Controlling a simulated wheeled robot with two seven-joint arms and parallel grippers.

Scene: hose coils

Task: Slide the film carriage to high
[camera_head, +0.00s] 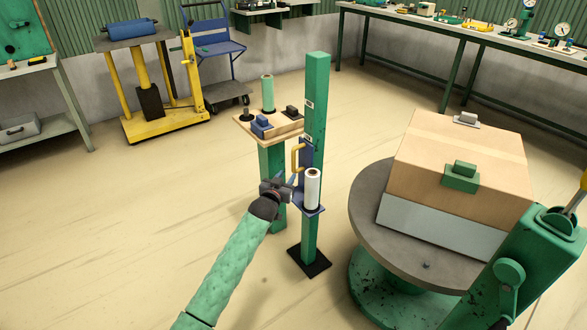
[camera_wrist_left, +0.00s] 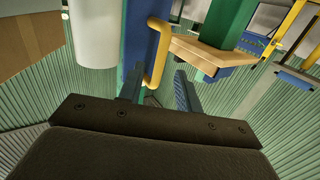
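The film carriage (camera_head: 306,177) is a blue bracket on a tall green post (camera_head: 317,110). It carries a white film roll (camera_head: 312,188) and a yellow handle (camera_head: 296,157). It sits around the middle of the post, below small pale labels too small to read. My left gripper (camera_head: 284,187) is just below and beside the handle. In the left wrist view its two blue-grey fingers (camera_wrist_left: 158,92) are apart, with the yellow handle (camera_wrist_left: 156,55) ahead of the gap and its lower end close to the fingertips. Contact cannot be told. My right gripper is not in view.
A wooden tray (camera_head: 285,130) on a green stand, holding a green roll (camera_head: 267,93) and small items, stands close behind the left gripper. A grey turntable (camera_head: 365,205) with a large box (camera_head: 460,150) stands right of the post. The floor at left is clear.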

